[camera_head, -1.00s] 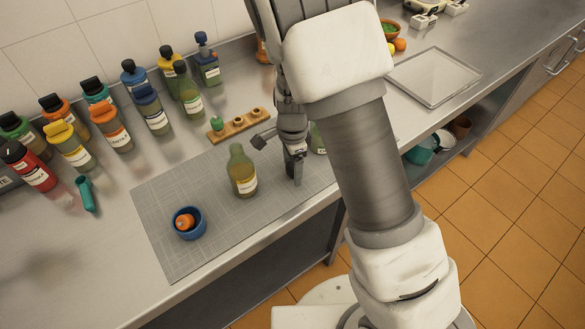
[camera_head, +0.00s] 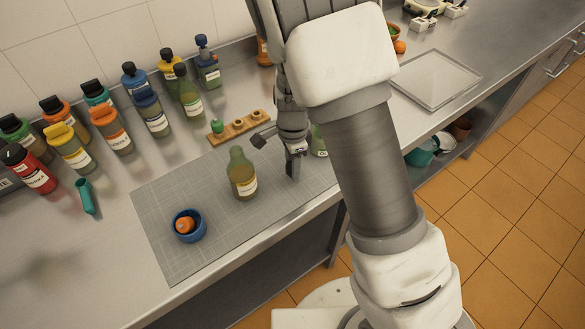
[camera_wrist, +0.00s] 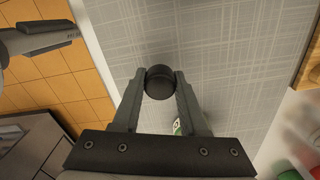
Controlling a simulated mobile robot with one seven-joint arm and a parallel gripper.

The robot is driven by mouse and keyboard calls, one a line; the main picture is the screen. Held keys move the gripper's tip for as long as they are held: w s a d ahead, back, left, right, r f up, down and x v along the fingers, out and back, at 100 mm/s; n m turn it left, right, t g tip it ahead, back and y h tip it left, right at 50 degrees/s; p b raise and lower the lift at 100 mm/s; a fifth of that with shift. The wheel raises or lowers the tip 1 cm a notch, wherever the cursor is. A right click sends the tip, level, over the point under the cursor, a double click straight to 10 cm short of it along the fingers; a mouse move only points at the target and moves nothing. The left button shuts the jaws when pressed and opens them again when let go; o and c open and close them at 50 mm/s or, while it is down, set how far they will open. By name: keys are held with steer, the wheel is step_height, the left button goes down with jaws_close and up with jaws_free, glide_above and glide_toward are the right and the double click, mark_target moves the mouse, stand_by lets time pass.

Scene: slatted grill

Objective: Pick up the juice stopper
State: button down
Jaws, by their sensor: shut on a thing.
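My gripper (camera_head: 292,172) is over the grey gridded mat (camera_head: 165,257), right of an open-topped green-yellow bottle (camera_head: 242,177). In the wrist view, my gripper (camera_wrist: 159,84) is shut on a round black stopper (camera_wrist: 159,82), held between the fingertips. In the head view the stopper is too small and hidden to make out. A second green bottle (camera_head: 318,140) stands partly hidden behind my arm; a bottle with a label (camera_wrist: 178,127) shows by the right finger in the wrist view.
A blue bowl (camera_head: 189,236) with an orange item is on the mat's left. A wooden holder (camera_head: 240,128) with a green stopper lies behind the mat. Several capped bottles line the wall. A metal tray (camera_head: 433,77) lies right of my arm. The mat's front is clear.

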step_height(320, 180, up, 4)
steer(key=shift+f, duration=0.25)
steer(key=s+d+r, duration=0.5)
steer(key=d+r, duration=0.1)
steer(key=d, duration=0.4)
steer(key=shift+d+r, duration=0.2)
steer(key=shift+d, duration=0.05)
steer(key=shift+s, duration=0.1)
steer(key=c, duration=1.1)
jaws_free()
jaws_close()
steer(key=shift+r, duration=0.15)
